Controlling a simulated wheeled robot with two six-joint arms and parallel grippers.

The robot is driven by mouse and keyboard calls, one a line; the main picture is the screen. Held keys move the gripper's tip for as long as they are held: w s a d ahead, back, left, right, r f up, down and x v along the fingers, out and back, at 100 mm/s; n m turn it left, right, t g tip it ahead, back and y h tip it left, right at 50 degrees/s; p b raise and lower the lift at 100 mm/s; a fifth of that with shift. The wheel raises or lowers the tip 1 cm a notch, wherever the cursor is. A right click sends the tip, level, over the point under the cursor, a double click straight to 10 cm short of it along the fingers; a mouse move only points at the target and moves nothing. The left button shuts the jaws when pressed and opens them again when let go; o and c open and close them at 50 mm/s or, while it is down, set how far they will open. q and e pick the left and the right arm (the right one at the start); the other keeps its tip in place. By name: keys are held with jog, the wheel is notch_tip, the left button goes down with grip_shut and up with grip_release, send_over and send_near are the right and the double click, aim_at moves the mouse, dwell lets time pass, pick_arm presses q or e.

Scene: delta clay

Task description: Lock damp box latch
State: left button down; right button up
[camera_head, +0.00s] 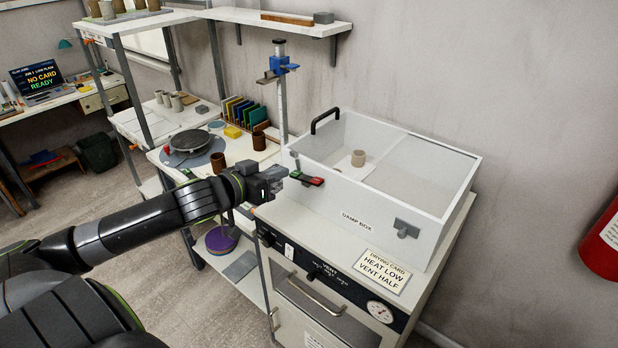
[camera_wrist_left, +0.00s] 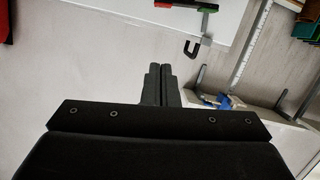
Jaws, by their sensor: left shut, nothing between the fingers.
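The damp box (camera_head: 370,205) is a white, clear-sided box standing on a white cabinet, with a small cup (camera_head: 358,158) inside. A red and green latch piece (camera_head: 306,178) sits at its left side; the wrist view shows this piece (camera_wrist_left: 205,10) at the top edge, with a dark hook (camera_wrist_left: 191,47) below it. A grey fitting (camera_head: 406,228) is on the box front. My left gripper (camera_head: 280,179) is just left of the red and green piece; contact cannot be told in the head view. Its fingers (camera_wrist_left: 167,82) are shut and empty, apart from that piece in the wrist view.
A black handle (camera_head: 325,120) rises at the box's back left. A blue-clamped post (camera_head: 281,90) stands behind my gripper. A shelf with a turntable (camera_head: 190,141) and cups lies left. A red cylinder (camera_head: 602,245) is at the right.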

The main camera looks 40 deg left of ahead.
pick_arm(q)
jog(key=w, duration=0.1)
send_over(306, 178)
jog(key=s+d, duration=0.2)
jog(key=s, duration=0.1)
notch_tip(306, 178, down, 2)
jog(key=f, duration=0.1)
jog(key=f+p, duration=0.1)
jog(key=f, duration=0.1)
jog(key=shift+w+d+f, duration=0.1)
jog(key=shift+w+d, duration=0.15)
jog(key=shift+d, duration=0.05)
jog(key=shift+s+f, duration=0.1)
jog(key=shift+f, duration=0.5)
